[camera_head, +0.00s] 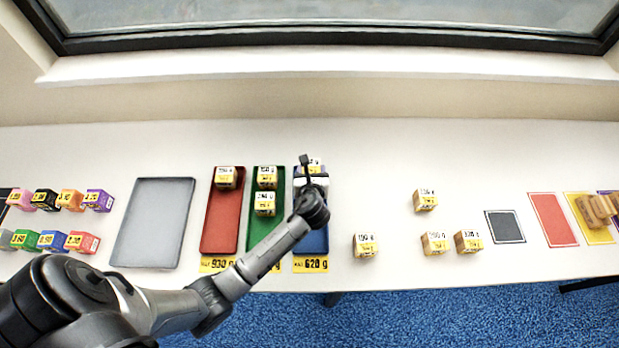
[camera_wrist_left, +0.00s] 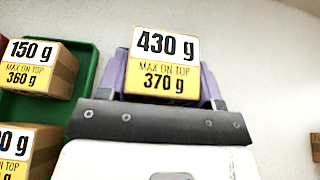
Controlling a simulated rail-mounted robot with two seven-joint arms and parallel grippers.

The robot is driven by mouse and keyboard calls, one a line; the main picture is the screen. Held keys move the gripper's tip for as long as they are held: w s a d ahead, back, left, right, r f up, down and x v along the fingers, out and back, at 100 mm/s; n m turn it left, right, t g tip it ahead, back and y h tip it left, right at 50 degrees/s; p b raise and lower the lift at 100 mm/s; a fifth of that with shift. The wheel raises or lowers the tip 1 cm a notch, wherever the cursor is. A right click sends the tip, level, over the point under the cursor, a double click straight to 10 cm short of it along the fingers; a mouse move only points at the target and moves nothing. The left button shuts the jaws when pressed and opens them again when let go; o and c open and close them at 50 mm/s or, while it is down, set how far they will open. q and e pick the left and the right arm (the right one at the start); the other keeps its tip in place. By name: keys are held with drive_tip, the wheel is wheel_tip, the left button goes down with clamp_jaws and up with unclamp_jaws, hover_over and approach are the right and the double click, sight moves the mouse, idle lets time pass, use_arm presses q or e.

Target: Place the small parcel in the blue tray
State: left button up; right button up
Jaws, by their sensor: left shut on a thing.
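The blue tray (camera_head: 312,241) lies at the right end of a row of three trays, with a yellow 620 g label at its front. My left gripper (camera_head: 312,176) is over the far part of this tray and shut on a small cardboard parcel (camera_head: 314,162), mostly hidden behind it. In the left wrist view the held parcel (camera_wrist_left: 165,62) carries a label reading 430 g, max on top 370 g. I cannot tell whether it touches the tray floor. My right gripper is not in view.
The red tray (camera_head: 221,222) holds one parcel, the green tray (camera_head: 250,225) two. Several loose parcels (camera_head: 366,246) stand to the right. A grey tray (camera_head: 152,222) and coloured boxes (camera_head: 98,201) are left. Flat coloured mats (camera_head: 505,227) lie right; the white table is clear behind.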

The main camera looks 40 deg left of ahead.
use_arm(q)
drive_tip(key=shift+s+a+f, duration=0.1)
drive_tip(key=shift+a+f, duration=0.15)
drive_tip(key=shift+f, duration=1.85)
drive_tip(key=shift+f, duration=0.1)
drive_tip(key=o, duration=0.9)
